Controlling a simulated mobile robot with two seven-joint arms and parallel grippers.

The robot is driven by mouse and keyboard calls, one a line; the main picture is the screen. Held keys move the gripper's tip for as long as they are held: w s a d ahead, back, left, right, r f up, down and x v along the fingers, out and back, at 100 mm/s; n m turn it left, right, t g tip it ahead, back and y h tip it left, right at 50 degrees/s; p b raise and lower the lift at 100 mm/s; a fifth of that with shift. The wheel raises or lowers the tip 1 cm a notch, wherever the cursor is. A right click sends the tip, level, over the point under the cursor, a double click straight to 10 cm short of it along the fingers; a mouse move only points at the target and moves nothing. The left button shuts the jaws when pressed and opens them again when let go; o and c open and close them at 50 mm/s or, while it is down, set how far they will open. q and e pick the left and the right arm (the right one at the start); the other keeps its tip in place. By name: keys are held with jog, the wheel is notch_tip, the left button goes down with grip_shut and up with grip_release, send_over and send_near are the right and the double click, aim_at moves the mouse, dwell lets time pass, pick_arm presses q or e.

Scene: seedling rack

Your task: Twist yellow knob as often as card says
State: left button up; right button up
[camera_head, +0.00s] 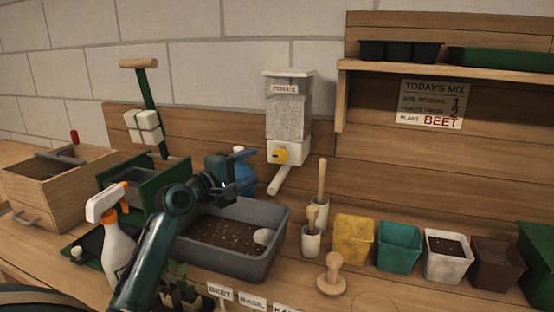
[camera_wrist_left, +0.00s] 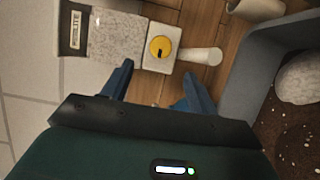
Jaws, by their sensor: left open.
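The yellow knob (camera_head: 281,155) is on the white base of the perlite dispenser (camera_head: 288,110), mounted on the back boards. In the left wrist view the knob (camera_wrist_left: 160,47) shows a dark mark and lies just beyond the fingertips. My left gripper (camera_head: 250,168) is open and empty, left of the knob and apart from it; its two blue fingers also show in the left wrist view (camera_wrist_left: 158,85). The card (camera_head: 431,103) reads "TODAY'S MIX", with a red 1 by the soil row, a red 2 by the row below, and "BEET". My right gripper is not in view.
A grey tub (camera_head: 280,248) of soil with a pale lump stands below the dispenser spout (camera_head: 280,180). Wooden-handled tools, a yellow pot (camera_head: 353,240) and several other pots stand to the right. A spray bottle (camera_head: 117,240) stands left of my arm.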

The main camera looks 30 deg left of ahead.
aim_at(278, 156)
pick_arm(q)
jog(key=w, duration=0.3)
jog(key=w+d, duration=0.1)
jog(key=w, duration=0.6)
jog(key=shift+d, duration=0.35)
jog(key=c, duration=1)
jog(key=shift+p, duration=0.3)
